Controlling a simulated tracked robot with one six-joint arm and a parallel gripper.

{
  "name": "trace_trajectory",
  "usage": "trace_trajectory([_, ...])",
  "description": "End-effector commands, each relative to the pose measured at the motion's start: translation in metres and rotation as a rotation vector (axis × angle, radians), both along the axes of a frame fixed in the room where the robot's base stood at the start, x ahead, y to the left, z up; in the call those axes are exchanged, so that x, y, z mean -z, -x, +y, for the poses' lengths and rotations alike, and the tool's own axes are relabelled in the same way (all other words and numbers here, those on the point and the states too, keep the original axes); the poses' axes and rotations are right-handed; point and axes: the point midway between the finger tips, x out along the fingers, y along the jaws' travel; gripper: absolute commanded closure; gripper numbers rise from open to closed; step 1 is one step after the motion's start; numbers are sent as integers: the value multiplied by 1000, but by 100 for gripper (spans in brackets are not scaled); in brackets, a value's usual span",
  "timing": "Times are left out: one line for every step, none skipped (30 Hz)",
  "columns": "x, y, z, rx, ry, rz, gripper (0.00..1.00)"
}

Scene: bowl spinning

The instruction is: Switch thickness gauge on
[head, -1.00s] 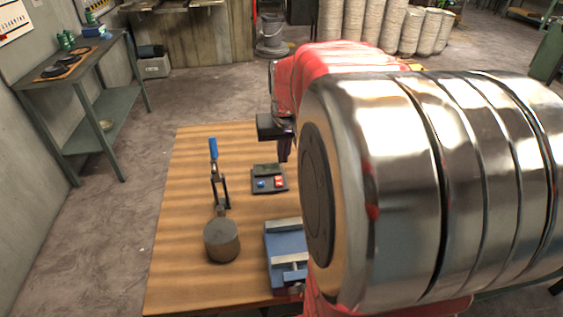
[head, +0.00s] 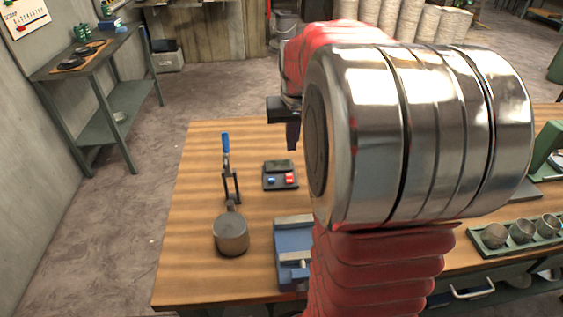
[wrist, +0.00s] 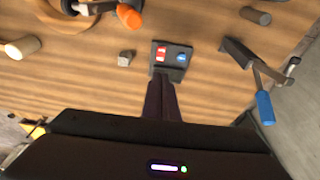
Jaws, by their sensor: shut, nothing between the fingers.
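The thickness gauge (head: 280,175) is a small dark box on the wooden table, with a dark display at its far side and a blue and a red button side by side near its front. My gripper (head: 292,140) is shut and empty, pointing down above and behind the gauge in the head view. In the wrist view my gripper (wrist: 162,80) has its fingertips overlapping the gauge's edge; the height gap is unclear.
A blue vise (head: 292,250) stands nearer me. A tray of metal cups (head: 520,235) is at right.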

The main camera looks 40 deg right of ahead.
Motion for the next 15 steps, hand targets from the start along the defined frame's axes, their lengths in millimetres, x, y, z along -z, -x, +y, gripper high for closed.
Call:
trace_trajectory([-3, -4, -2, 0, -7, 11, 100])
trace_trajectory([-6, -5, -3, 1, -9, 16, 100])
trace_trajectory([-9, -5, -3, 3, -14, 23, 100])
trace_trajectory([-11, -5, -3, 3, -16, 27, 100])
trace_trajectory([-12, -3, -2, 4, -19, 32, 100])
trace_trajectory([-12, -2, -1, 5, -23, 37, 100])
trace_trajectory([-13, -2, -1, 5, -24, 38, 100])
trace_trajectory([-12, -1, -1, 6, -25, 40, 100])
trace_trajectory([-12, -1, -1, 6, -25, 41, 100])
trace_trajectory([-12, -1, 0, 6, -25, 41, 100])
trace_trajectory([-12, -1, 0, 6, -25, 41, 100])
trace_trajectory([-12, -1, 0, 6, -25, 41, 100])
trace_trajectory([-12, -1, 0, 6, -25, 41, 100])
trace_trajectory([-12, -1, 0, 6, -25, 41, 100])
trace_trajectory([-12, -1, 0, 6, -25, 41, 100])
